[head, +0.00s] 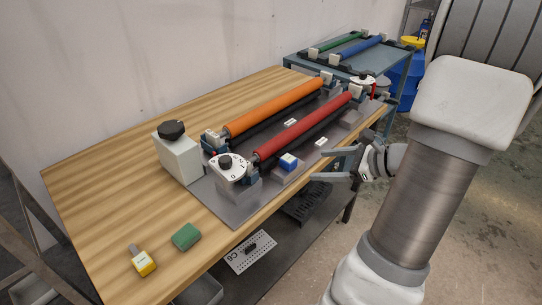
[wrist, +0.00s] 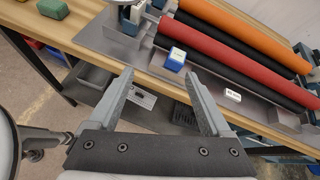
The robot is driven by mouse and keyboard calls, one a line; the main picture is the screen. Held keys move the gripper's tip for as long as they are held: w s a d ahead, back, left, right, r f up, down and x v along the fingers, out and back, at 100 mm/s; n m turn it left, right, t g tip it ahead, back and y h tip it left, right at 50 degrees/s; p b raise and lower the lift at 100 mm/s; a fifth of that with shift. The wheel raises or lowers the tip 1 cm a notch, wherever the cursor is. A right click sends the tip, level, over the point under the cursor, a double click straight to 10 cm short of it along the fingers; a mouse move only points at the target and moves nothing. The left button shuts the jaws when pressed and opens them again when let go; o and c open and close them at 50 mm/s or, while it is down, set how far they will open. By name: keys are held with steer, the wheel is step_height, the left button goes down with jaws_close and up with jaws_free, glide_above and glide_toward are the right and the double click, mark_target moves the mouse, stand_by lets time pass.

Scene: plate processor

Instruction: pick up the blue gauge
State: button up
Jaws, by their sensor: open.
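In the wrist view the blue gauge (wrist: 176,58) is ahead of my gripper, above the gap between the fingers. My gripper (head: 342,164) is open and empty, at the right of the gauge and beyond the table's front edge. In the wrist view both fingers of my gripper (wrist: 160,88) are spread wide and apart from the gauge.
The machine has an orange roller (head: 275,107), a red roller (head: 303,127) and a white dial (head: 229,167). A green block (head: 186,237) and a yellow gauge (head: 143,262) lie on the wooden table (head: 95,190). A second cart (head: 368,60) stands at the back.

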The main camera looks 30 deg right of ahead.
mark_target(294, 162)
step_height(294, 162, down, 3)
steer(key=s+d+m+t+h, duration=0.1)
steer(key=s+d+m+t, duration=0.1)
steer(key=s+d+m, duration=0.15)
steer(key=shift+m, duration=0.35)
steer(key=x, duration=0.4)
steer(key=b+x, duration=0.1)
steer(key=x, duration=0.3)
steer(key=b+x, duration=0.1)
steer(key=x, duration=0.3)
steer(key=shift+w+a+r, duration=0.25)
steer(key=shift+w+r, duration=0.05)
steer(key=shift+w+a+f+b, duration=0.15)
steer(key=shift+w+a+b, duration=0.1)
steer(key=shift+w, duration=0.65)
steer(key=shift+w+a+f+b, duration=0.15)
steer(key=shift+w+a, duration=0.1)
steer(key=shift+w, duration=0.7)
steer(key=shift+w+a+f+b, duration=0.2)
steer(key=shift+w+a, duration=0.1)
steer(key=shift+w, duration=0.6)
jaws_close()
